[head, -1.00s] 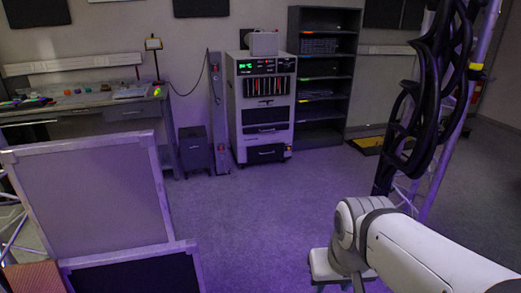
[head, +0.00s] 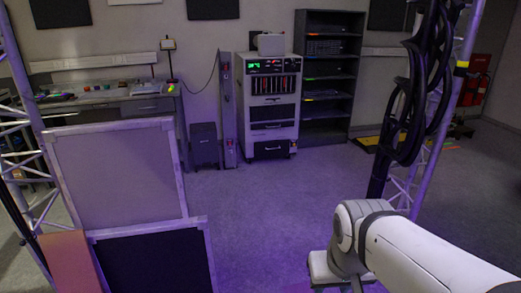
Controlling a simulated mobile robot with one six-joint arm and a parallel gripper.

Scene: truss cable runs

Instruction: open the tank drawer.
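A white machine cabinet (head: 270,138) stands against the back wall, across the room from me. It has a green-lit display on top, a row of slots below it, and dark front panels with handles. A low drawer front (head: 271,149) with a dark handle is at its bottom and looks shut. No label is readable, so I cannot tell which front is the tank drawer. My white arm reaches in from the lower right, far from the cabinet. My gripper's fingers do not show.
Framed panels (head: 120,175) stand at the front left, beside a metal truss (head: 30,165). Another truss (head: 425,160) with hanging black cables stands at right. A dark shelf (head: 328,75) and a workbench (head: 110,107) flank the cabinet. The middle floor (head: 265,200) is clear.

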